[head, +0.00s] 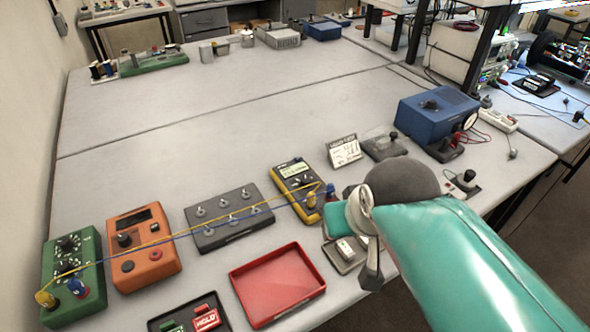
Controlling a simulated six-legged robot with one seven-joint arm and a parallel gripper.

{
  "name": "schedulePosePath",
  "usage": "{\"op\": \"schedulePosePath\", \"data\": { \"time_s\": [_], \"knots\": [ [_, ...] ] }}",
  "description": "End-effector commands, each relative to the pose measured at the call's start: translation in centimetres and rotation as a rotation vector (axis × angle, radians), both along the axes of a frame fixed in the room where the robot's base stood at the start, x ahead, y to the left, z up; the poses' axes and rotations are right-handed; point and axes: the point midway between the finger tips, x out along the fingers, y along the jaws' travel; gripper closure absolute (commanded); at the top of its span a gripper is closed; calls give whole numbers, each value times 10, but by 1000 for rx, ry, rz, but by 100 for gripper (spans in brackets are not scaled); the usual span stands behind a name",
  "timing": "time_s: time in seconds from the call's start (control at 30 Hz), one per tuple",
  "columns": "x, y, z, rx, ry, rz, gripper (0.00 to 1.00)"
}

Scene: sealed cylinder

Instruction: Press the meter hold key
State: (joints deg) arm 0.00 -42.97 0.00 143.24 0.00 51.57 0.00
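A yellow multimeter (297,187) with a dark face lies on the bench, left of my gripper. Its small keys are too small to tell apart, so I cannot pick out the hold key. A yellow and a blue plug sit at its lower end, with leads running left. My gripper (364,250) is at the end of my teal arm, right of and below the meter in the picture. It appears apart from the meter. My arm hides part of it, and I cannot see whether its fingers are open or shut.
A red tray (277,284), a grey switch box (229,217), an orange box (143,247) and a green box (73,275) stand nearby. A red HOLD block (206,319) lies in a black tray. A blue box (437,117) stands right.

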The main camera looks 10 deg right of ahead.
Motion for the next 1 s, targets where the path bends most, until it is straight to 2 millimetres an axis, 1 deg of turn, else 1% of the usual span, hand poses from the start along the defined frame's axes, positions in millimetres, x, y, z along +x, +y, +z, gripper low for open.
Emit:
{"op": "schedulePosePath", "data": {
  "time_s": [0.07,0.2,0.27,0.3,0.33,1.0],
  "knots": [
    [0,0,0,0,0,0,52],
    [0,0,0,0,0,0,79],
    [0,0,0,0,0,0,91],
    [0,0,0,0,0,0,99],
    [0,0,0,0,0,0,100],
    [0,0,0,0,0,0,100]
  ]
}}
